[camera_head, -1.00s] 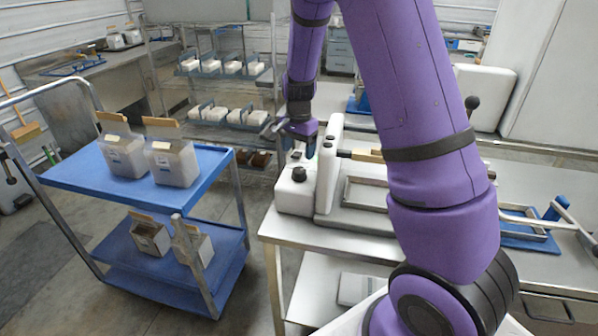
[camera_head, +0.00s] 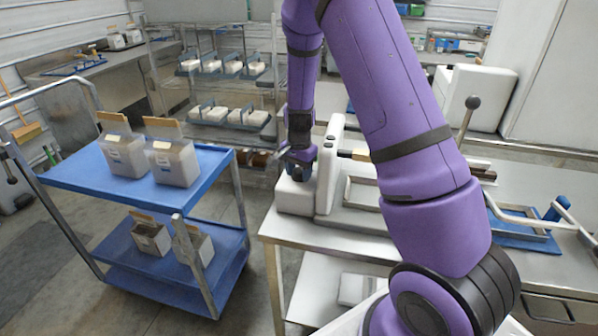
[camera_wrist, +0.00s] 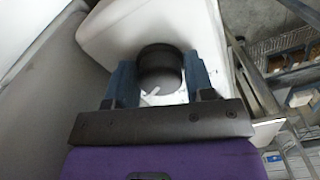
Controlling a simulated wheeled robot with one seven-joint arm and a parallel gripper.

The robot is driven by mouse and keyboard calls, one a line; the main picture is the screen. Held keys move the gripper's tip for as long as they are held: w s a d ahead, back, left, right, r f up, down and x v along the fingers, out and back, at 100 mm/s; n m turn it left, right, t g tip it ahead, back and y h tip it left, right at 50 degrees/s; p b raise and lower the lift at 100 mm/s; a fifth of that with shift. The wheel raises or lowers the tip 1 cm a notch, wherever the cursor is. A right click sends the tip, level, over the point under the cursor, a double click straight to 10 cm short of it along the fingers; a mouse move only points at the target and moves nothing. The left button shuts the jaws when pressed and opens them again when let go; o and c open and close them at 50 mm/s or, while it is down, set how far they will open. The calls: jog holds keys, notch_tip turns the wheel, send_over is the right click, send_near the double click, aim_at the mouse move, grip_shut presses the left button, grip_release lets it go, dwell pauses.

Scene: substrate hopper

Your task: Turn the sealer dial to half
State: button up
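The sealer (camera_head: 292,196) is a white machine at the left end of the steel bench. Its black round dial (camera_wrist: 161,70) shows in the wrist view on the white housing, with a light pointer mark beside its lower left edge. My gripper (camera_wrist: 160,82) is open around the dial, one blue finger on each side. In the head view my gripper (camera_head: 299,172) is over the sealer's left box and hides the dial.
The sealer's upright white panel (camera_head: 330,165) stands just right of my gripper. A blue cart (camera_head: 75,172) with open boxes stands to the left. The steel bench (camera_head: 300,232) extends right, with a long-handled lever (camera_head: 468,115) behind my arm.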

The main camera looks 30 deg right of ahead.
jog(key=c, duration=0.4)
jog(key=shift+c, duration=0.2)
jog(key=shift+n, duration=0.3)
jog(key=n, duration=0.4)
jog(key=shift+s+n, duration=0.1)
jog(key=shift+n, duration=0.2)
jog(key=n, duration=0.4)
jog(key=shift+d+n, duration=0.1)
jog(key=shift+n, duration=0.6)
